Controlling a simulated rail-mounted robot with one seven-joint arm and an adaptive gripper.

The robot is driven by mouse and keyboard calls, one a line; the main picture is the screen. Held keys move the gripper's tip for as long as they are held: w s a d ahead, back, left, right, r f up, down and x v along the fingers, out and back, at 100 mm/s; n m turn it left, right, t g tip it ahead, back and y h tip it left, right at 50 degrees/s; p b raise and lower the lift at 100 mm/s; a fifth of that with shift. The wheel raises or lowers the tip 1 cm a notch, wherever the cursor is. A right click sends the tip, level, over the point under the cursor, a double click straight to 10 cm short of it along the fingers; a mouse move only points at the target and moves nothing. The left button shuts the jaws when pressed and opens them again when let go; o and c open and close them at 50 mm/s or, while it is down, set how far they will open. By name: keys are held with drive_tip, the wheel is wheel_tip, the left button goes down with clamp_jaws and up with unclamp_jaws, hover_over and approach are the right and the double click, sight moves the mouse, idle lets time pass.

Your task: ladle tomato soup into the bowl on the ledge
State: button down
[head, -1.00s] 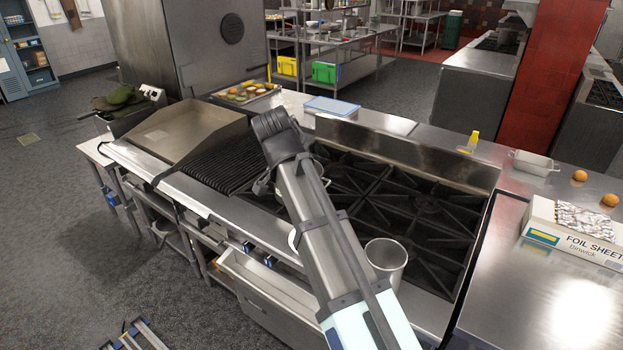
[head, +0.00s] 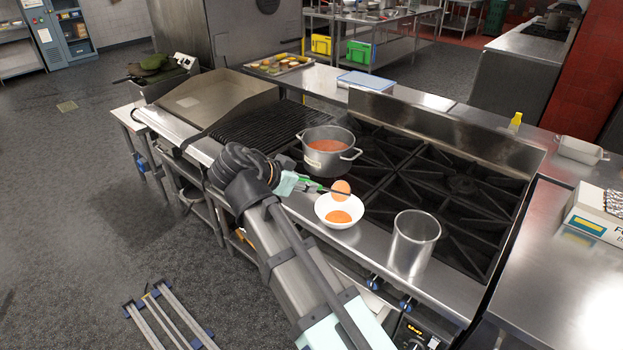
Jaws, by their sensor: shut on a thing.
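A steel two-handled pot (head: 318,164) with orange-red tomato soup (head: 327,146) stands on the range's back-left area. A white bowl (head: 325,217) sits on the steel front ledge, with a patch of orange soup (head: 339,217) inside. My gripper (head: 303,184) is shut on the green handle of a ladle (head: 316,187), left of the bowl. The ladle's round head (head: 341,187) shows orange and is over the bowl's far side. I cannot tell how much soup it holds. My arm hides part of the ledge.
A tall empty-looking steel container (head: 414,245) stands right of the bowl near the front edge. Black burner grates (head: 450,195) lie behind it, bare. A ribbed grill (head: 265,125) is left of the pot. A foil box (head: 597,212) is at far right.

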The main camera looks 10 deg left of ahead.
drive_tip(key=s+a+f+t+h+b, duration=0.1)
drive_tip(key=f+t+h+b, duration=0.1)
drive_tip(key=f+b, duration=0.5)
drive_tip(key=s+a+f+t+h+b, duration=0.1)
drive_tip(key=f+t+h+b, duration=0.1)
drive_tip(key=f+t+b, duration=0.2)
drive_tip(key=s+a+f+n+t+h+b, duration=0.1)
drive_tip(key=s+f+t+h+b, duration=0.1)
drive_tip(key=f+b, duration=0.8)
drive_tip(key=t+h+b, duration=0.1)
drive_tip(key=b, duration=0.3)
drive_tip(key=shift+a+f+b, duration=0.15)
drive_tip(key=shift+a+b, duration=0.15)
drive_tip(key=shift+a, duration=0.05)
idle(1.2)
